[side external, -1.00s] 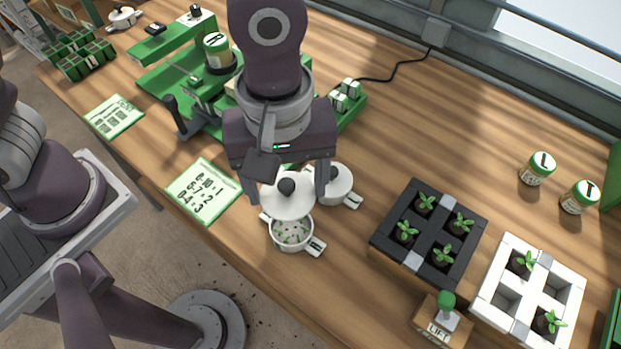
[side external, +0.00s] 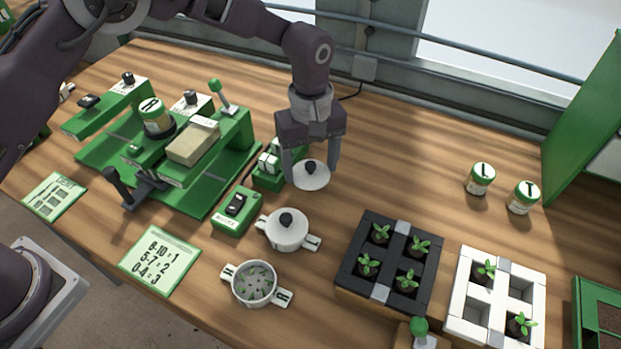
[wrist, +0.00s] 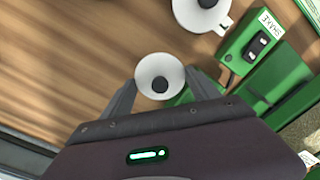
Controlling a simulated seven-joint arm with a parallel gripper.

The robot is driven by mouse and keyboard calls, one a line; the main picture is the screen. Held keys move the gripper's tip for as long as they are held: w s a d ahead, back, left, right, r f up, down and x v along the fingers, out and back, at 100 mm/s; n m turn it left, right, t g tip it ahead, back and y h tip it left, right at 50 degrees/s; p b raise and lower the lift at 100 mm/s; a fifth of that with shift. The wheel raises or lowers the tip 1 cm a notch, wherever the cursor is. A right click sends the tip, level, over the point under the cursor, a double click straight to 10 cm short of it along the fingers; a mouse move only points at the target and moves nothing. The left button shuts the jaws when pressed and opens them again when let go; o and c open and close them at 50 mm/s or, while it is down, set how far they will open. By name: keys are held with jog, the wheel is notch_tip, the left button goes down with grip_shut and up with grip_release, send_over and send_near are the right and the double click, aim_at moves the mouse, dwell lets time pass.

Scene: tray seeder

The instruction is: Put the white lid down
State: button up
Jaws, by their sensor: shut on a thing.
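The white lid (side external: 317,181), a round disc with a black knob, is between the fingers of my gripper (side external: 311,171). My gripper is shut on it, over the bare wood behind the pots. Whether the lid touches the table cannot be told. In the wrist view the lid (wrist: 148,72) sits between the fingertips of my gripper (wrist: 162,84), knob facing the camera. An uncovered white pot (side external: 254,300) with green bits inside stands at the front. A second white pot (side external: 289,244) has its own black-knobbed lid on.
Left of the lid are a small green rack (side external: 268,182) and a green switch box (side external: 237,212). A black planter (side external: 345,272) and a white planter (side external: 455,315) with seedlings stand to the right. Bare table (side external: 400,165) lies right of my gripper.

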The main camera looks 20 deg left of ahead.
aim_at(311, 173)
jog(key=shift+f, duration=1.9)
jog(key=o, duration=1.3)
jog(key=shift+f, duration=0.15)
